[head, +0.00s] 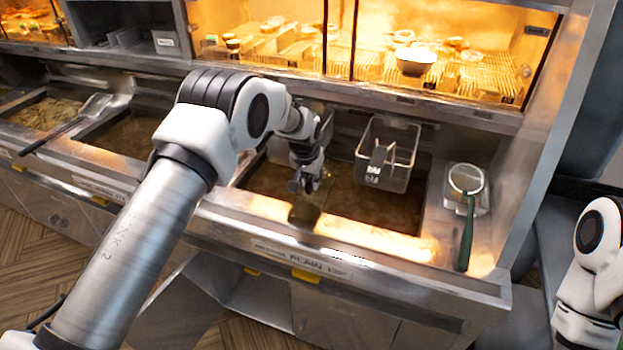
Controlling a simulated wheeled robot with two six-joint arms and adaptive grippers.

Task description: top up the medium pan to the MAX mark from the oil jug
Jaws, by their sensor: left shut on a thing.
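My left gripper (307,181) is low over the front middle of the rightmost visible frying pan (340,200), which has "PLAIN" on its front label. It is shut on a dark olive, see-through-looking vessel (304,214), apparently the oil jug, partly hidden by the fingers. I cannot tell its tilt or whether oil flows. This pan holds brown oil; no MAX mark is legible. Another pan (128,134) with dark oil lies left of it, partly behind my left arm. I cannot tell which pan is the medium one. Only links of my right arm show at the right edge.
A wire basket (388,154) hangs at the back of the PLAIN pan, right of my gripper. A green-handled strainer (467,215) rests on the right-hand ledge. A black-handled scoop (70,122) lies across the left pans. A lit warming cabinet (440,60) stands behind.

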